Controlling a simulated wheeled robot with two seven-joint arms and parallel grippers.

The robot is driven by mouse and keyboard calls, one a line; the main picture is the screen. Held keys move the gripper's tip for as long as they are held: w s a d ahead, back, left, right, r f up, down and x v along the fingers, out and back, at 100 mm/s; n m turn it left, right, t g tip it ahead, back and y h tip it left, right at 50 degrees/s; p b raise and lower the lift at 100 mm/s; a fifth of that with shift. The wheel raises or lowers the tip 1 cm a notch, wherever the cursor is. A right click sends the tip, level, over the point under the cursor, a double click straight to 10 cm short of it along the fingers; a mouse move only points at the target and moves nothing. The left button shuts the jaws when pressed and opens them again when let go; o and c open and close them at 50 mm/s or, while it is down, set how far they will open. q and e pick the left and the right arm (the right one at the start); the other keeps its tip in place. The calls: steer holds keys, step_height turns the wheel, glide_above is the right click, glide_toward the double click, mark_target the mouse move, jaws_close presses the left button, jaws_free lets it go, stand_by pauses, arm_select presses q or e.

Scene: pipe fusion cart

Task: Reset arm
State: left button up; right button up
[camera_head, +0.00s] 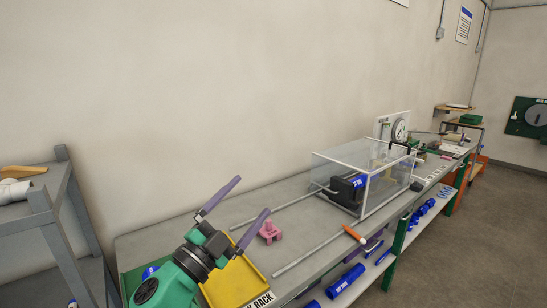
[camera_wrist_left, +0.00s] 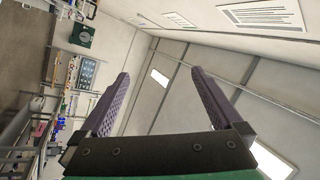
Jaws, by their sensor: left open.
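My left gripper (camera_head: 236,210) has two purple fingers spread apart with nothing between them. In the head view it is raised above the near left end of the grey workbench (camera_head: 295,190), in front of a yellow tray (camera_head: 238,283). In the left wrist view the open fingers (camera_wrist_left: 160,95) point toward the room's walls, and no object lies between them. My right gripper is not seen in either view.
On the bench are a pink block (camera_head: 270,231), an orange marker (camera_head: 354,234), two long rods and a clear-sided box (camera_head: 388,183) with a black unit inside. A grey shelf (camera_head: 55,225) stands at left. Blue pipes (camera_head: 345,281) lie on the lower shelf.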

arm_select(q)
steer(key=a+f+n+y, duration=1.1)
steer(key=f, duration=0.2)
steer(key=s+a+f+n+g+y, duration=0.1)
steer(key=s+a+f+n+g, duration=0.15)
steer(key=f, duration=0.35)
steer(key=s+a+f+n+g+y, duration=0.1)
steer(key=s+a+f+g, duration=0.25)
steer(key=f, duration=0.25)
steer(key=s+f+n+g, duration=0.2)
steer(key=s+f+g, duration=0.75)
steer(key=s, duration=0.65)
step_height(320, 180, down, 29)
steer(key=s+b, duration=0.2)
steer(key=b, duration=0.3)
steer(key=s+a+f+b, duration=0.1)
steer(key=s+f+b, duration=0.1)
steer(key=s+f, duration=0.6)
steer(key=s+a+f+g+b, duration=0.1)
steer(key=s+a+f+b, duration=0.1)
steer(key=s+f, duration=0.7)
step_height(320, 180, down, 4)
steer(key=shift+s+a+r+m+b, duration=0.1)
steer(key=shift+s+a+m+b, duration=0.2)
steer(key=shift+b, duration=0.25)
